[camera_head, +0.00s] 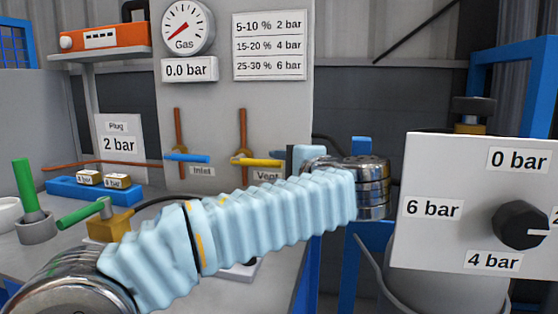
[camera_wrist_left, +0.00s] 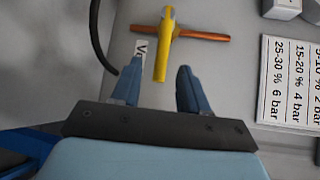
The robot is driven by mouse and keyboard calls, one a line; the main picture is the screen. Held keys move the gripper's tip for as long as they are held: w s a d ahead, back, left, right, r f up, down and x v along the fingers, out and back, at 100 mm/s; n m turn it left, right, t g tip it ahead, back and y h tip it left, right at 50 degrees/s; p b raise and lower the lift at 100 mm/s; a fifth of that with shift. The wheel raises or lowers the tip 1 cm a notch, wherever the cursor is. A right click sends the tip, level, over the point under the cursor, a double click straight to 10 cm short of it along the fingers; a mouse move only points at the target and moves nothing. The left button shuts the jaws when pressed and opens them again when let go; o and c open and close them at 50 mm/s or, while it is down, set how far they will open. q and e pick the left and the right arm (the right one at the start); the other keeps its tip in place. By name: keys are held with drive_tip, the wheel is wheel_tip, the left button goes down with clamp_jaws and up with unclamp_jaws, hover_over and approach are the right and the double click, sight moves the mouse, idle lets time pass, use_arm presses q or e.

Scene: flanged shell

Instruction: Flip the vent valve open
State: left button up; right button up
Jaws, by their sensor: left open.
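The yellow vent valve handle (camera_head: 256,162) lies crosswise to its upright copper pipe (camera_head: 242,130) on the grey panel, above the "Vent" label (camera_head: 267,176). In the left wrist view the yellow handle (camera_wrist_left: 162,50) points down toward my fingers, across the copper pipe (camera_wrist_left: 203,35). My left gripper (camera_wrist_left: 158,68) is open and empty, with the handle's near end in line with the gap between its two blue fingers. I cannot tell how far the fingers are from it. In the head view only the light blue hand (camera_head: 308,154) shows, right of the handle; its fingertips are hidden. My right gripper is not in view.
A blue inlet handle (camera_head: 187,157) is crosswise on the pipe to the left. The gas gauge (camera_head: 187,27) hangs above a "0.0 bar" display (camera_head: 190,70). A box with a black knob (camera_head: 520,225) stands at right. A green-handled valve (camera_head: 95,215) is on the bench.

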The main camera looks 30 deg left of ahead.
sight(265, 164)
use_arm(q)
drive_tip(key=shift+w+a, duration=0.15)
drive_tip(key=shift+a, duration=0.05)
drive_tip(key=x, duration=0.7)
drive_tip(key=shift+a+r, duration=0.1)
drive_tip(key=shift+r, duration=0.05)
clamp_jaws()
